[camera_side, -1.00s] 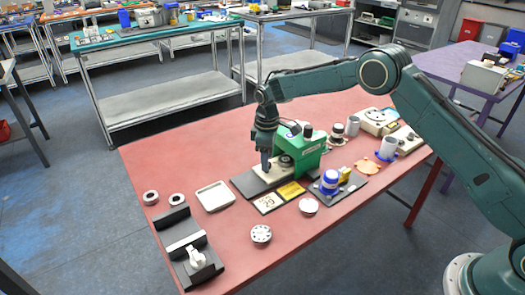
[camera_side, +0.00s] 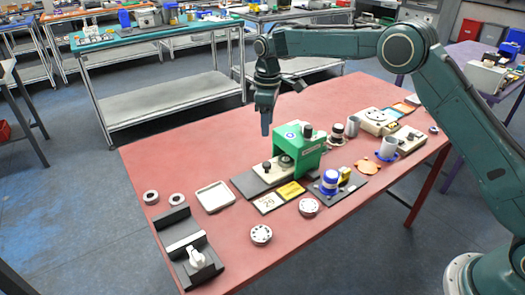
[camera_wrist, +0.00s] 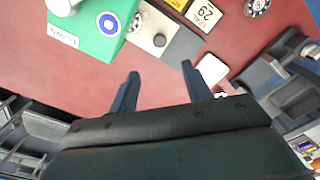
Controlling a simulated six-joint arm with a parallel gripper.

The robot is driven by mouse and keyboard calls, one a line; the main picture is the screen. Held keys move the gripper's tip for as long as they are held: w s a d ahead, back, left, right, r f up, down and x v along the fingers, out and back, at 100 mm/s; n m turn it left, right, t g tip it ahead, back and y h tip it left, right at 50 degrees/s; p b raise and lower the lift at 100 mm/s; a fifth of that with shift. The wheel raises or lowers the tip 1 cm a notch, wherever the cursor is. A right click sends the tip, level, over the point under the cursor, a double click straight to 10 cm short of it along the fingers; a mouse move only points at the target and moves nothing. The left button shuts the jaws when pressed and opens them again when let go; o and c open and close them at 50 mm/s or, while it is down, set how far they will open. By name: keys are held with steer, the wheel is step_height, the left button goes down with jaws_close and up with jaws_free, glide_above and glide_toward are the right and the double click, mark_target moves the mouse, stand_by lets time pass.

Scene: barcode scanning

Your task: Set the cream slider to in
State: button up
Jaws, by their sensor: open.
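The cream slider (camera_side: 268,173) is a flat plate with a small dark knob, lying on a dark base (camera_side: 247,185) and reaching under the green housing (camera_side: 302,152). Part of the plate and its knob show outside the housing. In the wrist view the slider (camera_wrist: 146,24) and its knob lie beyond my fingertips, beside the green housing (camera_wrist: 98,25). My gripper (camera_side: 265,130) hangs in the air above and behind the slider, apart from it. In the wrist view my gripper (camera_wrist: 160,74) has its two fingers spread with nothing between them.
Yellow and cream cards (camera_side: 290,190) lie in front of the base. A white tray (camera_side: 214,196) lies to the left, with a black fixture (camera_side: 180,222) nearer the front. The red table's back left is clear.

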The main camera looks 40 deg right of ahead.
steer(key=shift+a, duration=0.15)
steer(key=c, duration=0.9)
steer(key=shift+a+f+n, duration=0.15)
steer(key=shift+a+n, duration=0.05)
steer(key=shift+n, duration=0.1)
jaws_close()
steer(key=s+a+f+n+t+h, duration=0.1)
steer(key=s+a+f+n+h, duration=0.1)
steer(key=a+n, duration=0.6)
steer(key=s+n+h, duration=0.1)
steer(key=s+n, duration=0.1)
steer(key=n, duration=0.3)
steer(key=shift+s+a+f+n+t, duration=0.3)
steer(key=shift+s+a+n, duration=0.1)
